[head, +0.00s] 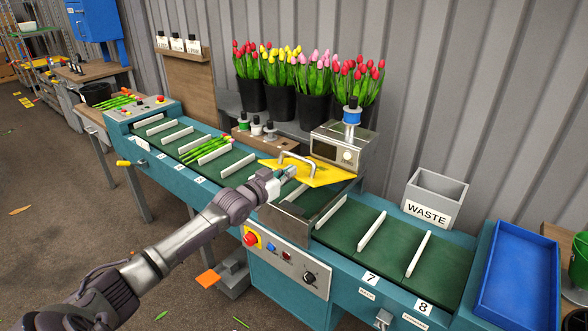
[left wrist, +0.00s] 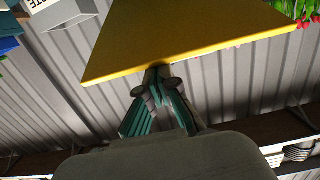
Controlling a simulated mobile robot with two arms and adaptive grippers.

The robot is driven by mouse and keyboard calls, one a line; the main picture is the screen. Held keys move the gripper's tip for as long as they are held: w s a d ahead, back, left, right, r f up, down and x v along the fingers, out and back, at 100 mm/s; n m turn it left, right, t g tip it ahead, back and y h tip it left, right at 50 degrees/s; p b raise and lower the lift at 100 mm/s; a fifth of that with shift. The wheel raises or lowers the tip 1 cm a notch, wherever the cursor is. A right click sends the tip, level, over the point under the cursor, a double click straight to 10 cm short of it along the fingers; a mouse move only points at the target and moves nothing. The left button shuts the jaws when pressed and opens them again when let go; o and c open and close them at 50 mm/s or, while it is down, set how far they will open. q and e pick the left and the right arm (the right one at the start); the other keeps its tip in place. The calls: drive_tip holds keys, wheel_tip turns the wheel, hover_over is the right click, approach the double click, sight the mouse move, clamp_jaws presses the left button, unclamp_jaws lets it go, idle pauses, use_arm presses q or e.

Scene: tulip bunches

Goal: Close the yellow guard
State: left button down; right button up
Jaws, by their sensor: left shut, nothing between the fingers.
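The yellow guard (head: 325,174) is a flat plate with a grey bar handle (head: 297,162), over the conveyor at the front of the grey machine (head: 340,146). Its exact tilt is hard to tell. My left gripper (head: 287,173) is shut and empty at the guard's near left edge, beside the handle and not around it. In the left wrist view the guard (left wrist: 180,35) fills the upper middle, and the fingertips (left wrist: 158,76) are at its edge. I cannot tell whether they touch it. My right gripper is not in view.
The green conveyor (head: 345,222) with white dividers runs past the machine. A tulip bunch (head: 205,150) lies on its left part. A control panel (head: 285,262) is on the front. The grey waste bin (head: 436,192) and blue tray (head: 518,275) are at right; black flower buckets (head: 280,103) stand behind.

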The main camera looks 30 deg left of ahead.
sight(282, 215)
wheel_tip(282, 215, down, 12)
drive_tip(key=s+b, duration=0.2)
drive_tip(key=b, duration=0.9)
use_arm(q)
drive_tip(key=s+f+t+b, duration=0.1)
drive_tip(key=f+t+b, duration=0.1)
drive_tip(key=f+b, duration=0.1)
drive_tip(key=s+f+t+b, duration=0.1)
drive_tip(key=f+t+b, duration=0.1)
drive_tip(key=f, duration=0.4)
drive_tip(key=s+f+t+b, duration=0.1)
drive_tip(key=f+t+b, duration=0.1)
drive_tip(key=f+b, duration=0.2)
drive_tip(key=shift+s+f+h, duration=0.2)
drive_tip(key=shift+f+h, duration=0.05)
drive_tip(key=shift+h, duration=0.15)
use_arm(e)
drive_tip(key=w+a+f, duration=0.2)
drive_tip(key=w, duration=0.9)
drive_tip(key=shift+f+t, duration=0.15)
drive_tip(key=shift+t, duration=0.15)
